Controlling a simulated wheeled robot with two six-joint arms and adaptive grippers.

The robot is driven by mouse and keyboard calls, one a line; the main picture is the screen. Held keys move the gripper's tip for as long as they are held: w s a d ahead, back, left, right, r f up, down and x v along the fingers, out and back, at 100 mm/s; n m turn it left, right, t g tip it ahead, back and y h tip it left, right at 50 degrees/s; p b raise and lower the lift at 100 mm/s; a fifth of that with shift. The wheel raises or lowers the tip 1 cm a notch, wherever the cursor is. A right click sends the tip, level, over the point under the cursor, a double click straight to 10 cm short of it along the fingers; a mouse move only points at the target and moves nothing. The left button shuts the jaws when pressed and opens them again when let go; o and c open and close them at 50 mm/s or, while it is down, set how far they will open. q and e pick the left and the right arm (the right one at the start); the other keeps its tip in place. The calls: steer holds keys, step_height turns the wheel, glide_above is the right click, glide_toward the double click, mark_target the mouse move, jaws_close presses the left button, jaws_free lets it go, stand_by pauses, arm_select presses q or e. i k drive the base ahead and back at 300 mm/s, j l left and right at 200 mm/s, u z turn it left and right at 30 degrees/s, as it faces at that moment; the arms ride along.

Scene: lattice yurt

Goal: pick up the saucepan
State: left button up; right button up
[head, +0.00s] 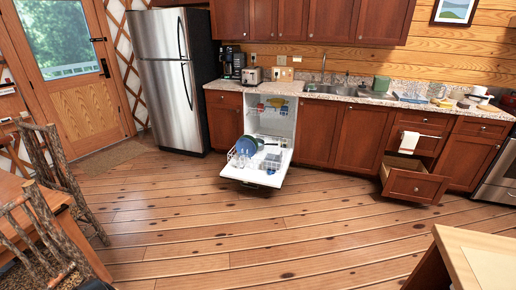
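I cannot make out a saucepan for certain. A dark object (509,101) sits at the far right end of the counter, above the stove, cut by the picture's edge; I cannot tell what it is. Neither of my grippers shows in the head view.
The dishwasher door (258,177) is open and low, with dishes in its rack. A drawer (413,185) stands pulled out at the right. A light-topped table (480,258) fills the lower right corner, and rustic chairs (50,160) stand at the left. The middle floor (240,235) is clear.

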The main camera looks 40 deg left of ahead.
mark_target(261, 144)
steer(key=i+j+u, duration=0.1)
steer(key=i+u, duration=0.35)
steer(key=i, duration=0.65)
steer(key=i+u, duration=0.1)
steer(key=i, duration=0.4)
steer(key=i+l+u, duration=0.1)
steer(key=i, duration=0.4)
steer(key=i+l+u, duration=0.15)
steer(key=i, duration=0.3)
steer(key=i+l+u, duration=0.1)
steer(key=i, duration=0.4)
steer(key=i+l+u, duration=0.1)
steer(key=i, duration=0.4)
steer(key=l, duration=0.05)
